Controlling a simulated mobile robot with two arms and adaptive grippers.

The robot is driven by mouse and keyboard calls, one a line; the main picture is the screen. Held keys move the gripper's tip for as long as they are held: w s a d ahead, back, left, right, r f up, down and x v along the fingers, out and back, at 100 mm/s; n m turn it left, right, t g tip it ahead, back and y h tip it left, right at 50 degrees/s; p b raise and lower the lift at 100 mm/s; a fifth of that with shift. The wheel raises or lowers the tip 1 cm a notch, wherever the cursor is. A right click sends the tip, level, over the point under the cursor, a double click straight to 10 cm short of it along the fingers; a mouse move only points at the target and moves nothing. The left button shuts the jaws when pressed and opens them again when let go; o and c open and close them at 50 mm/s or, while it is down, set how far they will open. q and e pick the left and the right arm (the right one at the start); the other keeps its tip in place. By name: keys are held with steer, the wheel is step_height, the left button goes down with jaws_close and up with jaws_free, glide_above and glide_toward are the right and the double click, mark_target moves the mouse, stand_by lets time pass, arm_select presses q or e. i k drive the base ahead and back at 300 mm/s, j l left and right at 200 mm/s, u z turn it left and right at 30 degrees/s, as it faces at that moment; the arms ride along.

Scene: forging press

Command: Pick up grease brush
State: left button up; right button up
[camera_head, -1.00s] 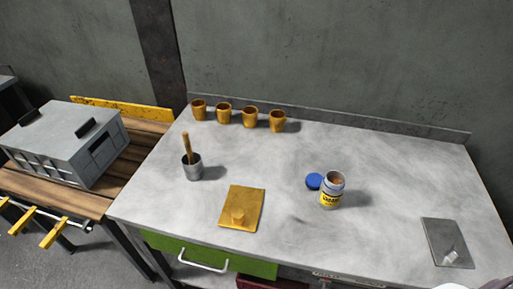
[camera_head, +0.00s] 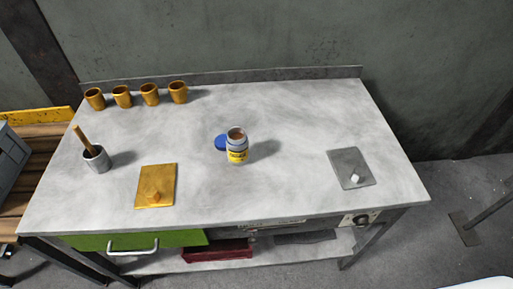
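A wooden handle (camera_head: 83,138), apparently the grease brush, stands tilted in a small grey metal cup (camera_head: 96,160) at the left of the workbench. Its lower end is hidden inside the cup. An open grease jar (camera_head: 237,148) with a yellow label stands mid-bench, with brown contents showing. Its blue lid (camera_head: 221,143) lies beside it. Neither of my grippers is in view.
Several orange cups (camera_head: 150,94) line the back left of the workbench (camera_head: 300,120). A yellow plate (camera_head: 156,186) with a knob lies front left, and a grey plate (camera_head: 350,168) front right. A green drawer (camera_head: 135,241) and red tray (camera_head: 217,251) are below.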

mark_target(76, 128)
steer(key=u, duration=0.35)
steer(key=k+j+u, duration=0.1)
steer(key=u, duration=0.2)
steer(key=j+u, duration=0.2)
steer(key=u, duration=0.15)
steer(key=k, duration=0.05)
